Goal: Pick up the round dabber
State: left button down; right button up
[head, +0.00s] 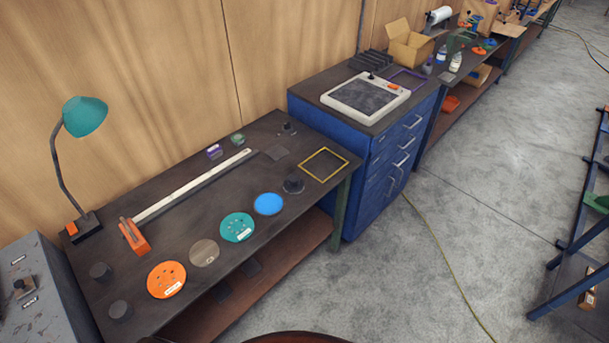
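A smaller dark knobbed piece (288,128) sits at the back right of the bench. Neither of my grippers is in view.
Orange (166,279), brown (204,253), teal (238,227) and blue (268,204) discs line the front. A yellow frame (324,164), long pale rail (195,186), orange block (134,236) and teal lamp (85,116) share the bench. A blue cabinet (350,170) adjoins it.

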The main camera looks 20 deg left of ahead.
aim_at(294, 184)
jog(key=u, duration=0.25)
jog(key=i, duration=0.65)
jog(key=u, duration=0.5)
